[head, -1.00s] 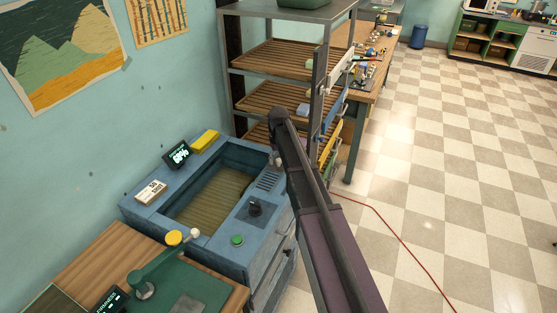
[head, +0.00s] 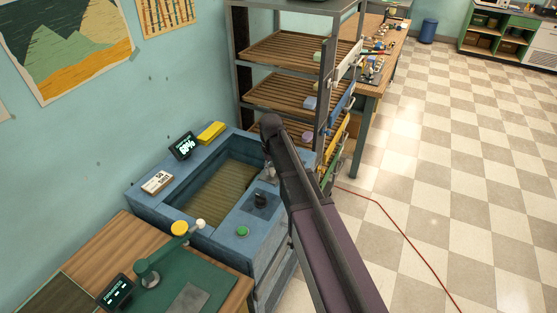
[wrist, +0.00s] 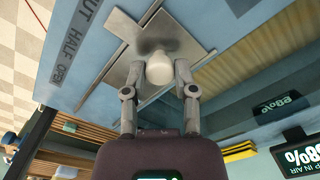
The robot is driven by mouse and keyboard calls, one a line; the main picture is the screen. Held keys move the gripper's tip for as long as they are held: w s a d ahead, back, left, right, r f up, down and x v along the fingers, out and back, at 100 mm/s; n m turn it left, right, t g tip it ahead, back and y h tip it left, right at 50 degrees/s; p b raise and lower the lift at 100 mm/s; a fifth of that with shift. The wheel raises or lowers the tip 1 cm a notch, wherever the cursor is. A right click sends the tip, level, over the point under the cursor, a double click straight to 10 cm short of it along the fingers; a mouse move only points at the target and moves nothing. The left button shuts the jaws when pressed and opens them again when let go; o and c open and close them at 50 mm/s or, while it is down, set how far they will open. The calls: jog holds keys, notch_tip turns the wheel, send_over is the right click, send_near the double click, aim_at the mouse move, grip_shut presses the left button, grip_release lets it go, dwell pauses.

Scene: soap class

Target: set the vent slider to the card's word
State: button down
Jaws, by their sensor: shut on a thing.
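The vent slider's pale knob (wrist: 159,66) stands on a grey metal plate (wrist: 122,72) in the wrist view. My gripper (wrist: 160,80) is shut on this knob, one finger on each side. Beside the plate, the blue rim carries words (wrist: 80,45): one ending in "UT", then HALF and OPEN. Which word the knob lines up with I cannot tell. In the head view the white card (head: 157,182) stands on the left rim of the blue basin unit (head: 158,203); its small lower word looks like SHUT. My arm hides most of the slider there.
A dark display (head: 184,146) and a yellow block (head: 211,132) sit on the unit's back rim. A black knob (head: 261,199) and a green button (head: 243,231) are on its front. A shelf rack (head: 285,93) stands close behind my arm.

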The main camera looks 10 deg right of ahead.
jog(key=shift+s+a, duration=0.2)
jog(key=shift+s, duration=0.15)
jog(key=shift+c, duration=2)
grip_release()
jog(key=shift+s+a, duration=0.1)
